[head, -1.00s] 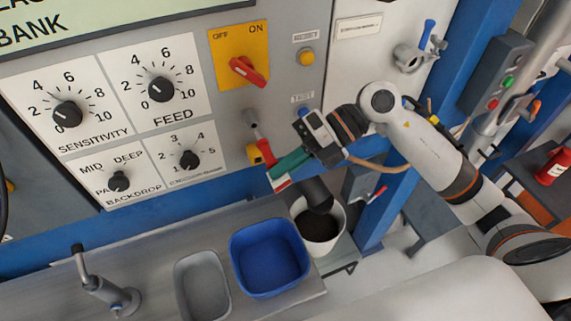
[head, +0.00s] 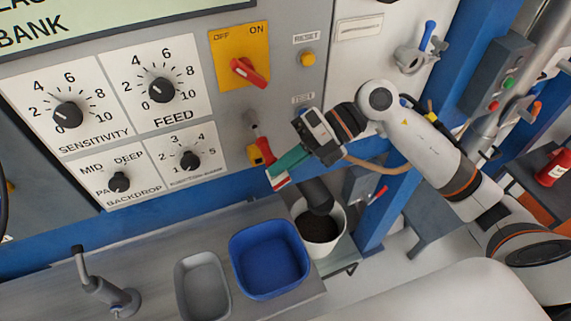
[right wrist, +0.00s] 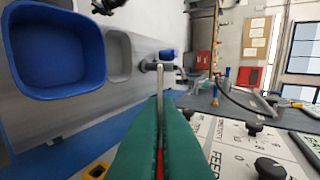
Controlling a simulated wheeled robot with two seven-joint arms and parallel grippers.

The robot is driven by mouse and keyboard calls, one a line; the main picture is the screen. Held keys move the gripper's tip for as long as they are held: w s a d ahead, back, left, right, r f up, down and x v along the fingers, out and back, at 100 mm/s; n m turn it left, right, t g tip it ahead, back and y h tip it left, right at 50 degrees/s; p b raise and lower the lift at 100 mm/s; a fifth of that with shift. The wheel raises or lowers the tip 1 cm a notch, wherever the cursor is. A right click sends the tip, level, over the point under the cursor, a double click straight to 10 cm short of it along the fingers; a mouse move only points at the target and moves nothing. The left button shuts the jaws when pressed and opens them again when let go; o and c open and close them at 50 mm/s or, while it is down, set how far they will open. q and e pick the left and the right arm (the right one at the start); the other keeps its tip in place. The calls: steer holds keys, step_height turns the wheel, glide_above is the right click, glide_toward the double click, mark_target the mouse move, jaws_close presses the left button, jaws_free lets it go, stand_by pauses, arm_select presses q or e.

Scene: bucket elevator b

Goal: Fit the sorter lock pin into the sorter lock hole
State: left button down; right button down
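My right gripper (head: 280,174) has green fingers shut on the pin, beside the lower right of the grey machine panel. In the right wrist view, a grey metal pin (right wrist: 160,88) sticks out beyond the fingertips (right wrist: 158,120), and a red part of it shows between the fingers. In the head view only a red and pale bit shows at the fingertips. A yellow block (head: 254,156) with a dark opening, perhaps the lock hole, sits on the panel just left of the fingers. The pin is apart from it. My left gripper is not in view.
A red lever (head: 264,148) hangs on the panel close to the fingers. Below stand a blue bin (head: 236,258), a grey tray (head: 181,285) and a white bucket (head: 338,240) with dark contents. A grey tap-like fitting (head: 122,300) stands at left on the bench.

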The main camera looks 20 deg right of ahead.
steer(key=shift+w, duration=1.95)
steer(key=c, duration=2.1)
jaws_free()
steer(key=o, duration=0.5)
steer(key=shift+w, duration=0.1)
steer(key=b+v, duration=0.3)
steer(key=v, duration=0.9)
steer(key=shift+b, duration=0.3)
